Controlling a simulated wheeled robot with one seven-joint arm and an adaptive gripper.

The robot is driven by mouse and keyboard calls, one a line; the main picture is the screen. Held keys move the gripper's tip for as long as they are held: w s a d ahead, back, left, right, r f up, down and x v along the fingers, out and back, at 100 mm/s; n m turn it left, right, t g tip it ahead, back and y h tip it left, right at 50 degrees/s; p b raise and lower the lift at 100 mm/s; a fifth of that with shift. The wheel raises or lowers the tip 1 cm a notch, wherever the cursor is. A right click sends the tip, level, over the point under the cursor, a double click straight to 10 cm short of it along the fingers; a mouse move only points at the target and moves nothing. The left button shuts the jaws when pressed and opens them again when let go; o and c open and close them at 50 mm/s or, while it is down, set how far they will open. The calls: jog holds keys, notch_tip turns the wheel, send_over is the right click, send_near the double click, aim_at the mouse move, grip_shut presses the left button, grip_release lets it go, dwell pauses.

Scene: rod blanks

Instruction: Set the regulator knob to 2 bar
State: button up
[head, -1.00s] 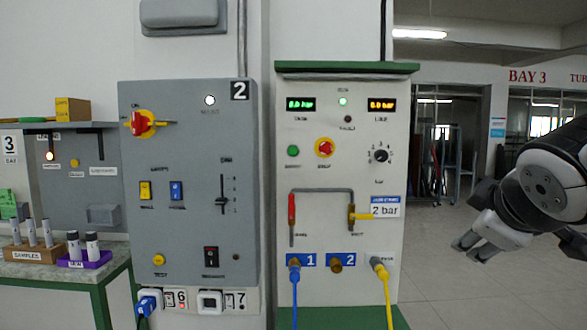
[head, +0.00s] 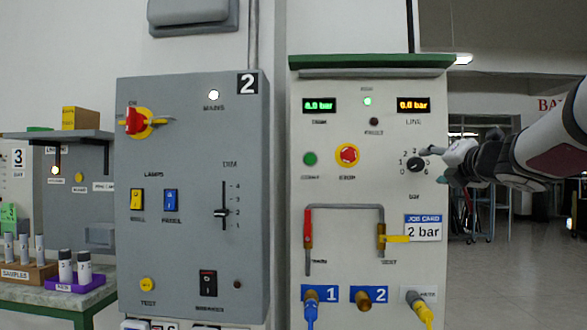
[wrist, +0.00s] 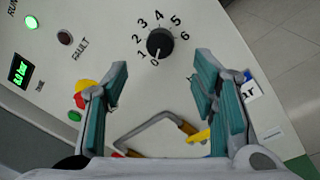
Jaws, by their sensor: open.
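The black regulator knob (head: 416,164) is on the upper right of the pale panel, with a 0 to 6 scale around it. In the wrist view the knob (wrist: 160,43) shows a white mark pointing at or near 0. My gripper (head: 434,165) is just right of the knob in the head view. In the wrist view my gripper (wrist: 161,75) is open and empty, and the knob lies beyond and between its two fingers, apparently untouched. The job card (head: 423,228) reads 2 bar.
A red stop button (head: 347,155) and green button (head: 310,158) sit left of the knob. A pipe (head: 345,207) with a red handle and a yellow lever (head: 396,239) lies below. The orange LINE display (head: 413,105) appears to read 0.0 bar.

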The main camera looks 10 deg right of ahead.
aim_at(418, 165)
jog(key=w, duration=0.2)
jog(key=w+d, duration=0.1)
jog(key=w, duration=0.5)
jog(key=shift+w+d, duration=0.1)
jog(key=shift+d, duration=0.2)
jog(key=c, duration=1.2)
